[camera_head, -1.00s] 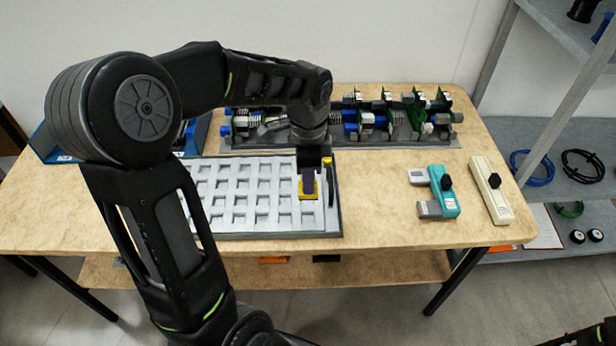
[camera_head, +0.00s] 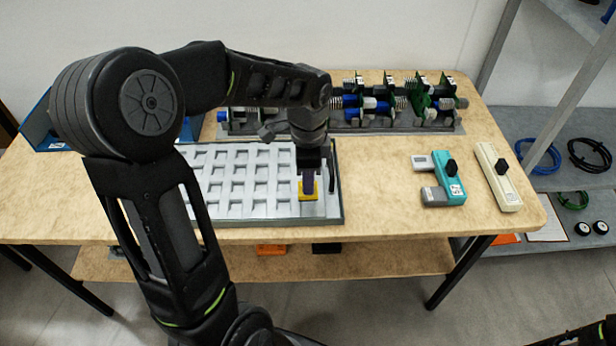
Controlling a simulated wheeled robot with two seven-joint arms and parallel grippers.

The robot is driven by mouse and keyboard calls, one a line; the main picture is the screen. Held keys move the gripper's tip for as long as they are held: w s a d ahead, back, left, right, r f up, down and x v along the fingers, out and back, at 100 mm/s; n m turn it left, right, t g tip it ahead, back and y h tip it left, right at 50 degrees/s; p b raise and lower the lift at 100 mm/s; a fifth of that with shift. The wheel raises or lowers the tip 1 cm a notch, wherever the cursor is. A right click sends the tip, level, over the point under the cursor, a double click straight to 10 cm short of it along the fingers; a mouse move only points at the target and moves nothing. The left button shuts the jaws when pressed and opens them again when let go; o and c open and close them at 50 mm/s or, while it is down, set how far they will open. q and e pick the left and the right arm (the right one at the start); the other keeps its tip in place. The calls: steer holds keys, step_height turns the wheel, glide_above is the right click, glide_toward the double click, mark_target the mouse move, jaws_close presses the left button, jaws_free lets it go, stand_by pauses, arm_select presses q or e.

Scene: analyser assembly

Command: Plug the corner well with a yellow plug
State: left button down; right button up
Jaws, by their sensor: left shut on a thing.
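The grey tray (camera_head: 268,217) with rows of square wells lies on the table, partly behind my left arm. My left gripper (camera_head: 308,184) points down over the tray's right end, shut on a yellow plug (camera_head: 307,196). The plug is over the right-hand column of wells, close to the front right corner. The plug and fingers hide the well beneath. I cannot tell whether the plug touches the tray or hangs just above it. My right gripper does not show.
A long rack of modules (camera_head: 390,118) stands along the back of the table. A teal device (camera_head: 447,178) and a cream device (camera_head: 498,176) lie to the right. The table between tray and teal device is clear. Grey shelving (camera_head: 570,140) stands beyond the right edge.

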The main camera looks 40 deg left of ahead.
arm_select(q)
steer(key=shift+f+b, duration=1.15)
steer(key=shift+f, duration=0.7)
steer(key=shift+f, duration=0.3)
steer(key=c, duration=1.3)
jaws_free()
steer(key=shift+o, duration=0.2)
steer(key=shift+c, duration=0.5)
steer(key=shift+c, duration=1.3)
steer(key=shift+r+p, duration=1.5)
steer(key=shift+r, duration=0.5)
